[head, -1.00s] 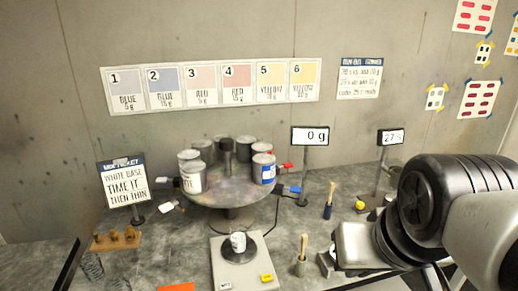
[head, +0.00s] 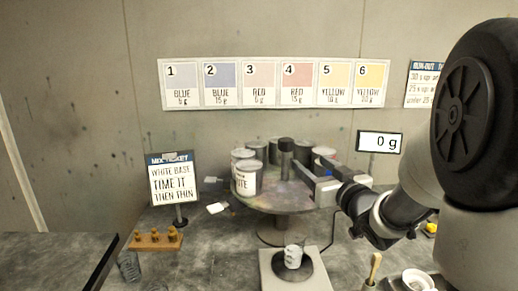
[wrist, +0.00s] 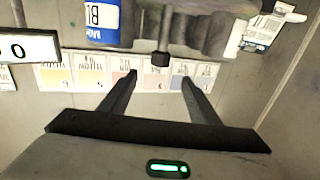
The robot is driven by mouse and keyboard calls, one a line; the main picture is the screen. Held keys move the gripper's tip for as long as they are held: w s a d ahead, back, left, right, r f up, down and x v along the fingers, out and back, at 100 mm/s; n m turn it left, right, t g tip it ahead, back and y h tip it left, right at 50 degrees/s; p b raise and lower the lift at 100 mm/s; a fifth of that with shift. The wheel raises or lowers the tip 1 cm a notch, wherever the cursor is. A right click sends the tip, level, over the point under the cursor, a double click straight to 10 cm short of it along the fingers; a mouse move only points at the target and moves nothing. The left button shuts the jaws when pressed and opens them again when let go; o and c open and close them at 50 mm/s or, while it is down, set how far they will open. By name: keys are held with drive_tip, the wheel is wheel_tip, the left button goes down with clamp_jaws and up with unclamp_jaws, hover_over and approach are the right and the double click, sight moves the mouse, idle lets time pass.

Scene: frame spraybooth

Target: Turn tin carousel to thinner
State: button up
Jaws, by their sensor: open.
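The tin carousel (head: 276,197) is a round grey turntable on a pedestal with a dark centre post (head: 286,160). Several tins stand around its rim. A white tin (head: 247,180) lettered "…ITE" is at the front left. A tin with a blue label (wrist: 103,22) is at the right, partly hidden by my gripper in the head view. No tin marked thinner can be read. My gripper (head: 311,168) is open and empty at the carousel's right side. In the upside-down wrist view its fingers (wrist: 159,79) are apart with nothing between them; whether they touch the carousel is unclear.
A scale with a white cup (head: 293,256) stands in front of the carousel. A display (head: 380,142) reading 0 g is at the right. A mix ticket sign (head: 172,181) and a wooden block with brass weights (head: 155,240) are at the left. A brush (head: 373,270) stands front right.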

sight(289, 146)
drive_tip(key=p+x, duration=0.1)
drive_tip(key=x, duration=1.6)
drive_tip(key=shift+w+a+r, duration=0.1)
drive_tip(key=shift+w+r, duration=0.05)
drive_tip(key=shift+r, duration=0.05)
clamp_jaws()
